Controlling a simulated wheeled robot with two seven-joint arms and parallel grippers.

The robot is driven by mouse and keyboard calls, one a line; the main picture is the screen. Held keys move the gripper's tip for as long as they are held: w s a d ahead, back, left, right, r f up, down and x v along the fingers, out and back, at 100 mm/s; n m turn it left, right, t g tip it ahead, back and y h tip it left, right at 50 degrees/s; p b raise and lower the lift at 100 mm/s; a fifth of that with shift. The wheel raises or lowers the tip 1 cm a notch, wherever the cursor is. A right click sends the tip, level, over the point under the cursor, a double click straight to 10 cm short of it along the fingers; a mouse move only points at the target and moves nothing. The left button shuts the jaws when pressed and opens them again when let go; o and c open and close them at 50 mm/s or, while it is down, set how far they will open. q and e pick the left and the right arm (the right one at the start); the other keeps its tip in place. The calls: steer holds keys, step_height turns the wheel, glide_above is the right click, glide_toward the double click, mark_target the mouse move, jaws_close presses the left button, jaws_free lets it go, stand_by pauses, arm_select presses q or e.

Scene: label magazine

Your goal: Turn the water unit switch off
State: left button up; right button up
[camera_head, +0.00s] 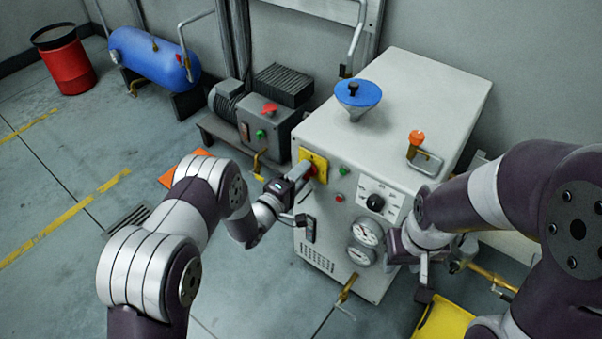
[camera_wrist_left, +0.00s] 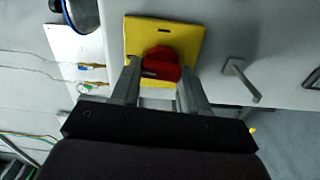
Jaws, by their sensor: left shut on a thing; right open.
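The water unit (camera_head: 418,95) is a large white cabinet at the centre right of the head view. Its red rotary switch (camera_wrist_left: 161,66) sits on a yellow plate (camera_head: 318,161), which also shows in the left wrist view (camera_wrist_left: 186,33). My left gripper (camera_head: 305,174) is at the plate, and its fingers (camera_wrist_left: 160,80) stand on both sides of the red switch, shut on it. The fingers partly hide the switch in the head view. My right gripper (camera_head: 424,283) is open and empty, low in front of the cabinet's right side.
The cabinet front carries a black selector knob (camera_head: 375,203), two gauges (camera_head: 365,234) and a brass tap (camera_head: 347,289). A blue funnel (camera_head: 358,97) and an orange-capped valve (camera_head: 416,138) are on top. A compressor (camera_head: 268,128), blue tank (camera_head: 150,58) and red bin (camera_head: 64,62) stand behind left.

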arm_select(q)
steer(key=shift+n, duration=0.5)
steer(key=o, duration=1.1)
steer(key=shift+c, duration=0.2)
steer(key=p+v, duration=0.2)
steer(key=v, duration=1)
steer(key=shift+s+a+p, duration=0.2)
steer(key=shift+s+p, duration=0.1)
steer(key=shift+s, duration=0.05)
steer(key=shift+f, duration=0.1)
